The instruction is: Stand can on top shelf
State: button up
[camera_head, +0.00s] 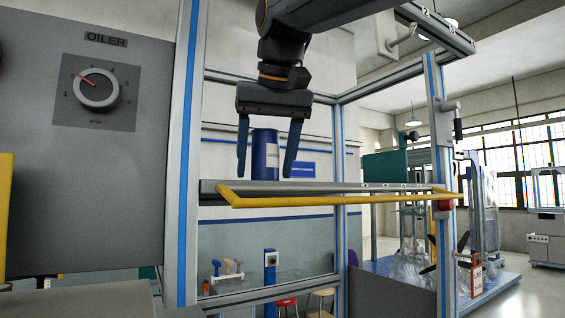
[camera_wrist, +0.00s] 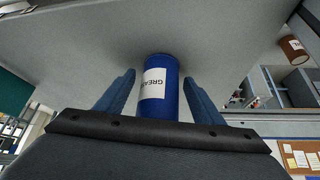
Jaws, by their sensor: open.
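The can's lower edge is partly hidden by the shelf's front edge in the head view.
A yellow rail (camera_head: 330,200) runs along the shelf front. Blue-striped frame posts (camera_head: 187,150) stand left and right (camera_head: 437,150) of the shelf. A grey panel with an OILER dial (camera_head: 97,90) is at the left. The shelf right of the can looks clear.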

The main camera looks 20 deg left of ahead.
aim_at(268, 136)
jog(key=v, duration=0.3)
jog(key=shift+r+b, duration=0.2)
jog(key=shift+b, duration=0.15)
jog(key=s+d+b, duration=0.4)
jog(key=s+d, duration=0.3)
jog(key=s, duration=0.2)
jog(key=shift+s+d+b, duration=0.2)
jog(key=shift+d+b, duration=0.05)
jog(key=shift+b, duration=0.1)
jog(key=shift+f, duration=0.1)
